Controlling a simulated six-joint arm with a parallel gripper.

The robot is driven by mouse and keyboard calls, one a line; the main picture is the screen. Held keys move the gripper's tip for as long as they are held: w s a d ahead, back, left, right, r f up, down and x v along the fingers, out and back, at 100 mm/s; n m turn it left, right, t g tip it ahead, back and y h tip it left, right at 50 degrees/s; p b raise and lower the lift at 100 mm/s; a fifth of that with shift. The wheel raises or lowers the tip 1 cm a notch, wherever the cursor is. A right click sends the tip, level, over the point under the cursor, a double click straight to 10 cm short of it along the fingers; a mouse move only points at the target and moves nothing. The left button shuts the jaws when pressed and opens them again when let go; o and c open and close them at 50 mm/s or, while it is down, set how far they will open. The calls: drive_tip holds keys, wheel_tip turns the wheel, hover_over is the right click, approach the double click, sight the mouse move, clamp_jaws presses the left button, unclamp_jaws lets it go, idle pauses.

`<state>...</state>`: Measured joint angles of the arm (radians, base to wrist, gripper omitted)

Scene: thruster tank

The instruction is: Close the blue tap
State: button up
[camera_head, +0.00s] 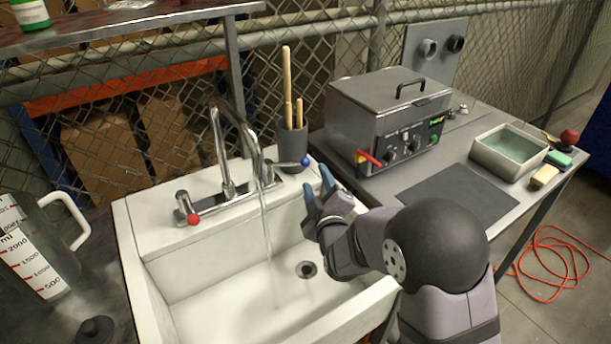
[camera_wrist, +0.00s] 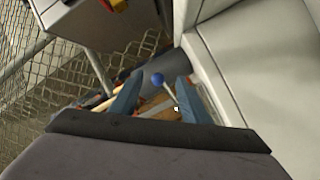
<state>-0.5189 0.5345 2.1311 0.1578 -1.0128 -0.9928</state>
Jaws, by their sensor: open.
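The blue tap (camera_head: 305,161) is a lever with a blue ball end on the right side of the chrome faucet (camera_head: 228,150). Water runs from the spout into the white sink (camera_head: 230,290). My gripper (camera_head: 317,190) is open, with its blue fingers just to the right of and below the blue ball in the head view. In the wrist view the blue ball (camera_wrist: 157,79) shows between the two open fingertips (camera_wrist: 158,88). I cannot tell whether either finger touches it. The red tap (camera_head: 194,218) is on the left of the faucet.
A dark holder with wooden-handled tools (camera_head: 291,148) stands just behind the blue tap. A grey metal box (camera_head: 388,115) with knobs sits on the bench to the right. A measuring jug (camera_head: 35,250) stands left of the sink. A metal fence is behind.

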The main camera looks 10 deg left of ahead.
sight(306, 166)
drive_tip(key=shift+a+r+n+t+y, duration=0.15)
drive_tip(key=shift+a+n+t, duration=0.05)
drive_tip(key=shift+a, duration=0.2)
drive_tip(key=shift+a+r+n+t+y, duration=0.1)
drive_tip(key=shift+a+n+t+y, duration=0.1)
drive_tip(key=shift+a, duration=0.2)
drive_tip(key=shift+w, duration=0.1)
drive_tip(key=shift+p+x, duration=0.65)
drive_tip(key=shift+x, duration=2.85)
clamp_jaws()
